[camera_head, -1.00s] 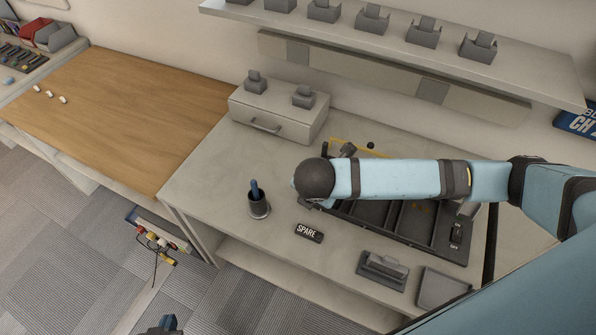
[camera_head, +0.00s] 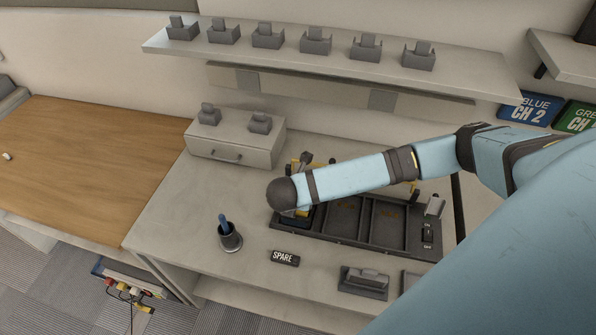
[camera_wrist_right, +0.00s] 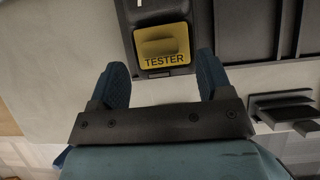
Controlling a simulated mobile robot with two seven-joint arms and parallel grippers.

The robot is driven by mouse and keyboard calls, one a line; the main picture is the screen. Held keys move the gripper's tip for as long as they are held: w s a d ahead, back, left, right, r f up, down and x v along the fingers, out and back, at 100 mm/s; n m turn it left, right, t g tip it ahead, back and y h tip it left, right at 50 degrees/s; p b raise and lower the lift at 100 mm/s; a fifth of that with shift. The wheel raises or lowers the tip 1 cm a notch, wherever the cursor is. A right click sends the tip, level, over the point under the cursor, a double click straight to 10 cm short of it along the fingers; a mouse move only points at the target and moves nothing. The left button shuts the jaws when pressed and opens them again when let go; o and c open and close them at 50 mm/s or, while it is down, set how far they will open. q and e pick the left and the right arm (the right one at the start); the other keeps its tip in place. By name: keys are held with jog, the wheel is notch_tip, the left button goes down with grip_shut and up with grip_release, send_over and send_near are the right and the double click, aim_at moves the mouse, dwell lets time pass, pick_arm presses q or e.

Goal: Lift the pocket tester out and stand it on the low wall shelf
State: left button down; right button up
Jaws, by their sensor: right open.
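The pocket tester (camera_wrist_right: 163,45) shows in the right wrist view with a yellow face marked TESTER, in a dark slot at the left end of the black tray (camera_head: 345,244). My right gripper (camera_wrist_right: 162,80) is open and empty, its two blue fingers at either side of the tester's near end; I cannot tell whether they touch it. In the head view my right wrist covers that end of the tray and hides most of the tester. A wall shelf (camera_head: 470,82) runs along the back with several grey cradles on it. My left gripper is not in view.
A grey drawer box (camera_head: 210,147) with two cradles stands at the back left. A cup (camera_head: 230,240) with a blue-handled tool, a SPARE label (camera_head: 285,258) and a grey holder (camera_head: 363,282) lie in front. Another shelf (camera_head: 575,60) is at upper right. The wooden table (camera_head: 80,165) is mostly clear.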

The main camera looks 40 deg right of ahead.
jog(key=x, duration=0.3)
jog(key=shift+w+d+f, duration=0.1)
jog(key=shift+d+f, duration=0.15)
jog(key=shift+f, duration=0.05)
grip_shut()
jog(key=shift+r, duration=0.1)
